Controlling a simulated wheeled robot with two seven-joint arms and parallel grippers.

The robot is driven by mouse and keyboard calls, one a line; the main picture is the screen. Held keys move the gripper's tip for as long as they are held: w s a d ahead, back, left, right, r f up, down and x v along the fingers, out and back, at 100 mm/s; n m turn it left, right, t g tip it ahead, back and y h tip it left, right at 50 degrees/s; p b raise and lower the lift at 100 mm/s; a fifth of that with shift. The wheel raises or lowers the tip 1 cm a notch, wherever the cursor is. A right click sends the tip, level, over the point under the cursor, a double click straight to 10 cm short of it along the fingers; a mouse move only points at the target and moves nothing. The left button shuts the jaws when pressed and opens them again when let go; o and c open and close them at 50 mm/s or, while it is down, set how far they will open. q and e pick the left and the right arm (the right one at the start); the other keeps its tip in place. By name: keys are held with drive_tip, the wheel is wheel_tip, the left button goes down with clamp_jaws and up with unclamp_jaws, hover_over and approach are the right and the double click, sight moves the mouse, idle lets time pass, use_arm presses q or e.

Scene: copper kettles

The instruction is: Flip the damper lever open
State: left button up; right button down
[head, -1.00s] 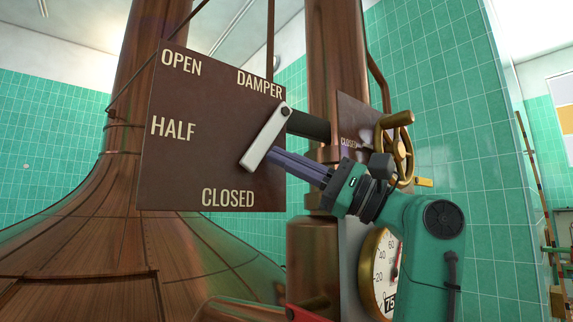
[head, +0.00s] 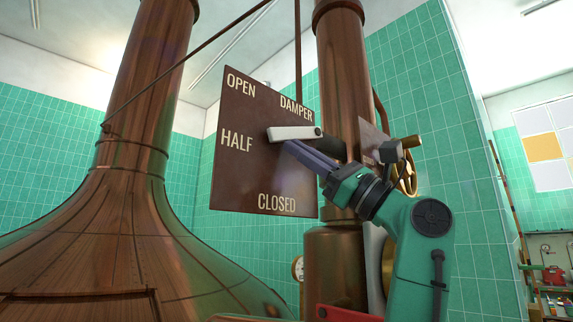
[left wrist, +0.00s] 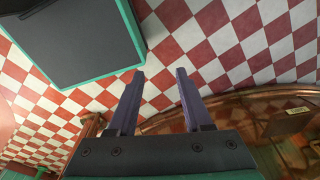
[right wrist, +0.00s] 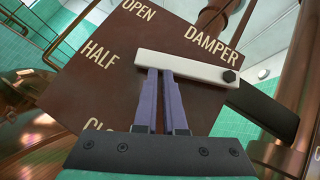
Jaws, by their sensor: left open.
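The damper lever (head: 295,132) is a pale bar on a dark brown plate (head: 262,185) marked OPEN, HALF and CLOSED. It pivots at its right end and points left, close to level, near the HALF mark. It also shows in the right wrist view (right wrist: 185,68). My right gripper (head: 288,147) is shut, with its purple fingertips (right wrist: 160,71) against or just under the lever's lower edge; the lever is not between the fingers. My left gripper (left wrist: 160,71) is open and empty over the floor in the left wrist view, outside the head view.
A brass handwheel (head: 408,178) is close to my right forearm. A copper pipe (head: 340,75) rises behind the plate. A large copper kettle (head: 110,230) fills the left. The left wrist view shows a red-and-white checkered floor (left wrist: 220,40).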

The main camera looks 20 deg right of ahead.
drive_tip(key=shift+s+a+r, duration=0.1)
drive_tip(key=shift+a+r, duration=0.25)
drive_tip(key=shift+r, duration=0.4)
drive_tip(key=shift+s+a+r, duration=0.1)
drive_tip(key=shift+a+r, duration=0.1)
drive_tip(key=shift+r, duration=0.4)
drive_tip(key=shift+a+r+p, duration=0.1)
drive_tip(key=shift+r+p, duration=0.3)
drive_tip(key=shift+r, duration=0.25)
use_arm(q)
drive_tip(key=shift+d+r, duration=0.25)
drive_tip(key=shift+r, duration=0.25)
use_arm(e)
drive_tip(key=shift+a+r, duration=0.1)
drive_tip(key=shift+r, duration=0.25)
use_arm(q)
drive_tip(key=shift+w+a, duration=0.1)
